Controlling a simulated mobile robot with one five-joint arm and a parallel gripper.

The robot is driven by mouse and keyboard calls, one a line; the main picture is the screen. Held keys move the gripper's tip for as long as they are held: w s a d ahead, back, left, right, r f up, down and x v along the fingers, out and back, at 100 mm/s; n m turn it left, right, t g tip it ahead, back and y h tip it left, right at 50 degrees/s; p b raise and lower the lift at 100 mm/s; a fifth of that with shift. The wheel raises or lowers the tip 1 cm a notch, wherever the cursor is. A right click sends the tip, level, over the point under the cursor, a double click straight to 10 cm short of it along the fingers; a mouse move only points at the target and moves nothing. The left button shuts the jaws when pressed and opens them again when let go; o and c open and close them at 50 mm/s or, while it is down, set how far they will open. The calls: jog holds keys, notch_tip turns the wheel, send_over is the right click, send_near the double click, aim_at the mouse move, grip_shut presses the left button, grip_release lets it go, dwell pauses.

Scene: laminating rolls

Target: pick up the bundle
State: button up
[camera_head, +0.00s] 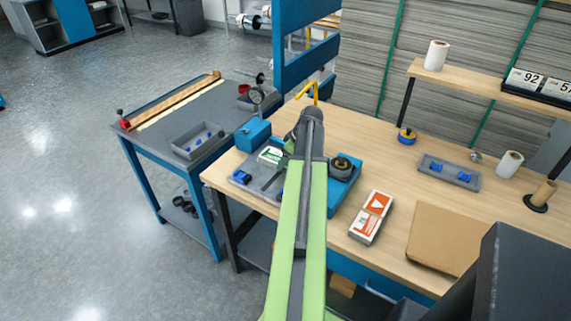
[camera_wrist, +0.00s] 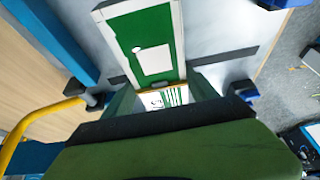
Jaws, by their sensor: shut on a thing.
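A green-and-white bundle (camera_wrist: 148,45) with a yellow strip at its near edge fills the upper middle of the wrist view. My gripper (camera_wrist: 168,97) is shut on it, with the fingers at either side of its near end. A striped, printed white-and-green part shows between the fingers. My arm hides most of the gripper there. I cannot tell whether the bundle touches the surface below.
A black roll holder (camera_head: 343,167) stands on the tray right of my arm. An orange-and-white box (camera_head: 371,217) and a brown board (camera_head: 442,238) lie farther right. A blue post (camera_head: 307,50) rises behind. A grey side table (camera_head: 190,120) stands left.

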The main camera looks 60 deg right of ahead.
jog(key=c, duration=0.5)
jog(key=shift+c, duration=0.2)
notch_tip(320, 180, up, 10)
jog(key=p, duration=1)
jog(key=shift+r, duration=0.25)
